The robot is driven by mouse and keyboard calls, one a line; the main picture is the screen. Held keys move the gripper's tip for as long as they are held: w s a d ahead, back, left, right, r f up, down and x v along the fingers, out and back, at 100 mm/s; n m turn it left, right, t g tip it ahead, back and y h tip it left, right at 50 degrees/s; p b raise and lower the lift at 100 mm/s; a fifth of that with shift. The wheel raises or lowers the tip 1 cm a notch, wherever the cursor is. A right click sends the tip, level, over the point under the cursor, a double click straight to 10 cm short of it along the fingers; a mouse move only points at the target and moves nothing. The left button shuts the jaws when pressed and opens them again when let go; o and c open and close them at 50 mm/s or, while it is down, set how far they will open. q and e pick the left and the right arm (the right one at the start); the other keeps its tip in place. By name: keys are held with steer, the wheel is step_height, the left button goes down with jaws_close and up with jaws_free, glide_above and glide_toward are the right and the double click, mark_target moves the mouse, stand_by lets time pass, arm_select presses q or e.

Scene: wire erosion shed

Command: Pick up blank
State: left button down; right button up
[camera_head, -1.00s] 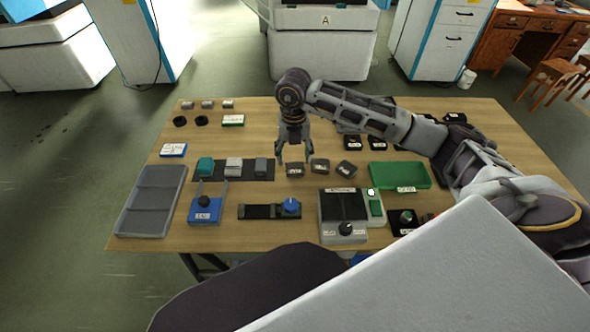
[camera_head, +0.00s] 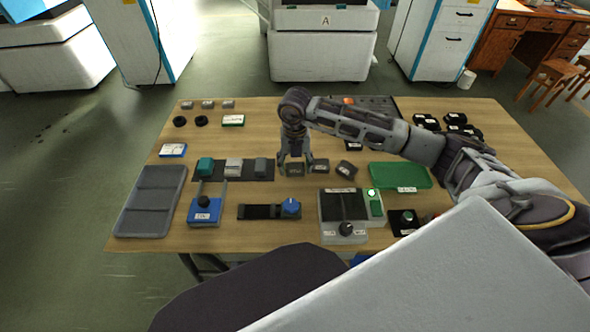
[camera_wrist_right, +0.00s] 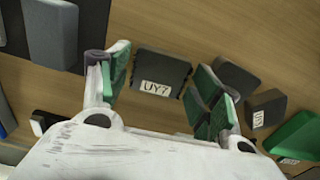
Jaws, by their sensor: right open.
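My right gripper (camera_head: 295,163) is open and points down at the dark grey blank (camera_head: 295,171). In the right wrist view the blank (camera_wrist_right: 161,72) carries a white label that seems to read "UY7". It lies between the green-padded fingers of the right gripper (camera_wrist_right: 165,80), with a gap on each side. Two more dark blanks, one in the middle (camera_head: 321,166) and one at the right (camera_head: 347,170), lie to the right of it. The wrist view shows them partly, behind the right finger. My left gripper is not in view.
A black strip with several blocks (camera_head: 233,169) lies to the left. A green tray (camera_head: 400,174) is to the right, a grey compartment tray (camera_head: 151,200) at the far left. A control box (camera_head: 343,216) and a blue-knobbed fixture (camera_head: 270,210) stand nearer to me.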

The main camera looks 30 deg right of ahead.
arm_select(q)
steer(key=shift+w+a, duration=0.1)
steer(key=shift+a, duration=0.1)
arm_select(e)
steer(key=shift+f, duration=0.2)
steer(key=c, duration=1.1)
steer(key=shift+c, duration=0.2)
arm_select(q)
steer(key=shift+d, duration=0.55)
arm_select(e)
steer(key=shift+r, duration=0.15)
